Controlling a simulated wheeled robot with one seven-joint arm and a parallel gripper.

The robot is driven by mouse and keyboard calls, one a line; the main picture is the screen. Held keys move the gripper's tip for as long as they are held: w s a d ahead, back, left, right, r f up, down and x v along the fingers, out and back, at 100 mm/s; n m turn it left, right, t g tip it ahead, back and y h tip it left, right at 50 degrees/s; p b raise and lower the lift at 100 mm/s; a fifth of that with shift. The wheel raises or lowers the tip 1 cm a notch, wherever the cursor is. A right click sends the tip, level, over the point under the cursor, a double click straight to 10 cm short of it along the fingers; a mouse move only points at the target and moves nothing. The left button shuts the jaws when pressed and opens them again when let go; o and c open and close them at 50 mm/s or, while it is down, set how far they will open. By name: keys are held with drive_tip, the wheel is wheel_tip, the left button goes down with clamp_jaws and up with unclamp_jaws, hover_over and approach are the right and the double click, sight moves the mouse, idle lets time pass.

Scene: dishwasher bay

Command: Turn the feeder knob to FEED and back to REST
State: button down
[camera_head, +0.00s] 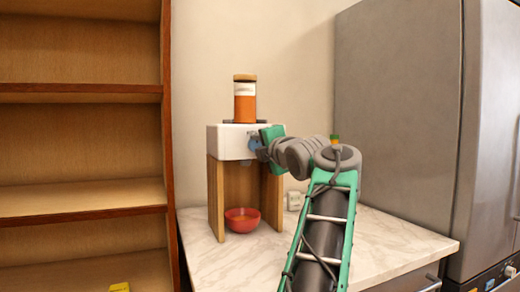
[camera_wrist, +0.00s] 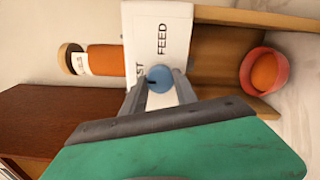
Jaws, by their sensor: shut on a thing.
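The feeder stands on the counter, with a white head (camera_head: 228,146) on wooden legs and an orange jar (camera_head: 244,103) on top. Its blue knob (camera_wrist: 159,78) is on the white front panel (camera_wrist: 172,22), where FEED and the end of another word, "ST", are printed. A dark pointer mark on the knob is toward the "ST" side. My gripper (camera_wrist: 159,88) is shut on the knob, one finger on each side. In the head view my gripper (camera_head: 256,147) is at the feeder front and hides most of the knob. A red bowl (camera_head: 242,222) with orange contents sits under the head.
A wooden shelf unit (camera_head: 82,198) stands close on the left, with a yellow object (camera_head: 119,287) low in it. A grey fridge (camera_head: 400,100) is on the right. A small white box (camera_head: 294,200) is by the wall. The marble counter (camera_head: 390,245) is otherwise clear.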

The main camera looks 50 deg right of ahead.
drive_tip(key=c, duration=0.9)
unclamp_jaws()
drive_tip(key=shift+c, duration=0.2)
drive_tip(key=v, duration=0.8)
drive_tip(key=shift+d, duration=0.1)
